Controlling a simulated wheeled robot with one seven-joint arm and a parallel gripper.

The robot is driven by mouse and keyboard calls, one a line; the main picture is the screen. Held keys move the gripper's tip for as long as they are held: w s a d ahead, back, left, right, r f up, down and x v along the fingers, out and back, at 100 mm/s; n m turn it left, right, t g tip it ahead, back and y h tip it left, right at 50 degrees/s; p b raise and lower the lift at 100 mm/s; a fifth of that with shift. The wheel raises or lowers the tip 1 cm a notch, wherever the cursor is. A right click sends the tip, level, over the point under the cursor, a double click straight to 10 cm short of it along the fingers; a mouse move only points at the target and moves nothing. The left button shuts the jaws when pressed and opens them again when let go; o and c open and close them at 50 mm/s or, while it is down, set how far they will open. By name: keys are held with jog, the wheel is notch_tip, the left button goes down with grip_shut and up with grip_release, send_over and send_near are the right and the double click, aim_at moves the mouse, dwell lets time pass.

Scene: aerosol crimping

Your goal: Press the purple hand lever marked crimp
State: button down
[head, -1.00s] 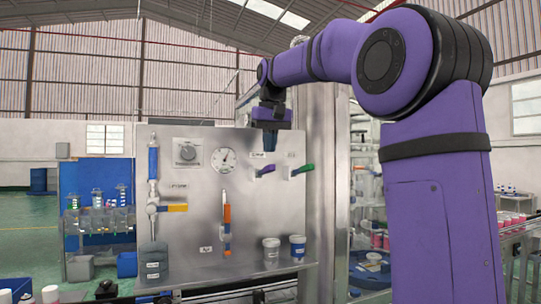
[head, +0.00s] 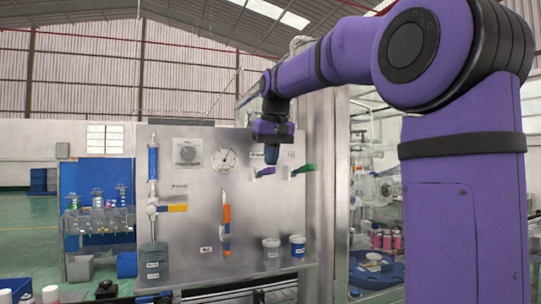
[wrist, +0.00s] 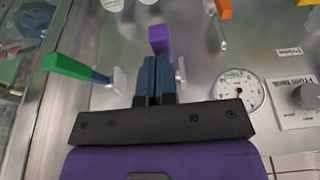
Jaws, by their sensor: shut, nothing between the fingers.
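The purple hand lever (head: 264,172) sticks out from the upper right of the steel panel. It also shows in the wrist view (wrist: 160,39), just beyond my fingertips. My gripper (head: 272,155) points down above and beside the lever, with its tips close to it. In the wrist view the two blue fingers (wrist: 155,75) are together and hold nothing. Whether they touch the lever I cannot tell. The label by the lever is hidden or too small to read.
A green lever (head: 302,170) sits just right of the purple one. Cups (head: 297,246) stand on the ledge below.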

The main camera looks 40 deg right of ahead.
aim_at(273, 169)
jog(key=f+t, duration=0.1)
jog(key=s+f+t, duration=0.1)
jog(key=f+t+h, duration=0.1)
jog(key=shift+s+a+t, duration=0.2)
jog(key=shift+a+t, duration=0.05)
jog(key=shift+t, duration=0.05)
jog(key=shift+f, duration=1.55)
jog(key=shift+r, duration=0.3)
jog(key=v, duration=0.4)
jog(key=shift+r, duration=0.35)
jog(key=s+f+v, duration=0.1)
jog(key=v, duration=0.8)
jog(key=shift+s+a, duration=0.25)
jog(key=shift+s, duration=0.05)
